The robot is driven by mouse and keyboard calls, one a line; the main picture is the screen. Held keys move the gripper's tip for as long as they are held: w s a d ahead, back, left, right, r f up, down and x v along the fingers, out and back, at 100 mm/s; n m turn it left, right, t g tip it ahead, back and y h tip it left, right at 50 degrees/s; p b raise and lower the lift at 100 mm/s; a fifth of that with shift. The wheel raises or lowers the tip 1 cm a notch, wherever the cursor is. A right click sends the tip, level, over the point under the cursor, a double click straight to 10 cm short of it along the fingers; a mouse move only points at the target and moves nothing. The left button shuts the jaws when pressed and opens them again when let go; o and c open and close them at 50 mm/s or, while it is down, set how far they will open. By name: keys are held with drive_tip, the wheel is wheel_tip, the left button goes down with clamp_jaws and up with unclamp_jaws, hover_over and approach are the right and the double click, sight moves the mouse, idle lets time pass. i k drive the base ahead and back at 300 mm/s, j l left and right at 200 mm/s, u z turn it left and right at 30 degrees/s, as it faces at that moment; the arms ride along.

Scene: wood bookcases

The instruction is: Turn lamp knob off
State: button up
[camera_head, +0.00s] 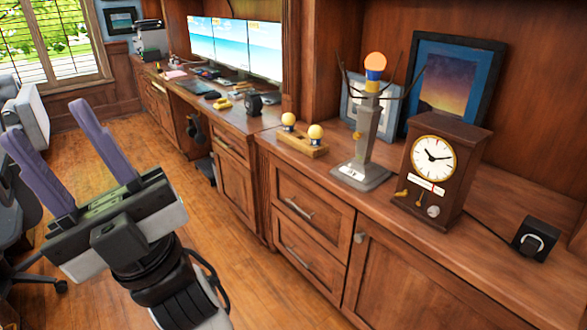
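The lamp (369,135) has a grey post on a square base and stands upright on the wooden counter. An orange-yellow bulb (376,62) sits at its top, with thin dark branches around it. A small black box with a round, light-rimmed face (534,238) lies at the right of the counter, with a dark cord running from it behind the clock. I cannot tell whether this box or the lamp base carries the lamp knob. My gripper (42,120) is open and empty, with two purple fingers apart, over the floor at left, far from the lamp.
A wooden clock (437,166) stands right of the lamp, close to it. Two spare bulbs sit in a wooden holder (300,144) to its left. Picture frames (451,82) lean behind. The cabinet front (310,210) bounds the counter; the floor (118,155) before it is open.

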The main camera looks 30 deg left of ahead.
sight(357, 135)
drive_tip(key=u, duration=0.4)
drive_tip(key=i+j+z, duration=0.15)
drive_tip(key=j+z, duration=0.15)
drive_tip(key=z, duration=0.15)
drive_tip(key=i+j+z, duration=0.15)
drive_tip(key=j+z, duration=0.25)
drive_tip(key=i+j+z, duration=0.15)
drive_tip(key=j, duration=0.3)
drive_tip(key=j+z, duration=0.15)
drive_tip(key=j, duration=0.3)
drive_tip(key=i+j, duration=0.1)
drive_tip(key=j, duration=0.8)
drive_tip(key=i+j+z, duration=0.1)
drive_tip(key=j, duration=1.7)
drive_tip(key=i, duration=0.05)
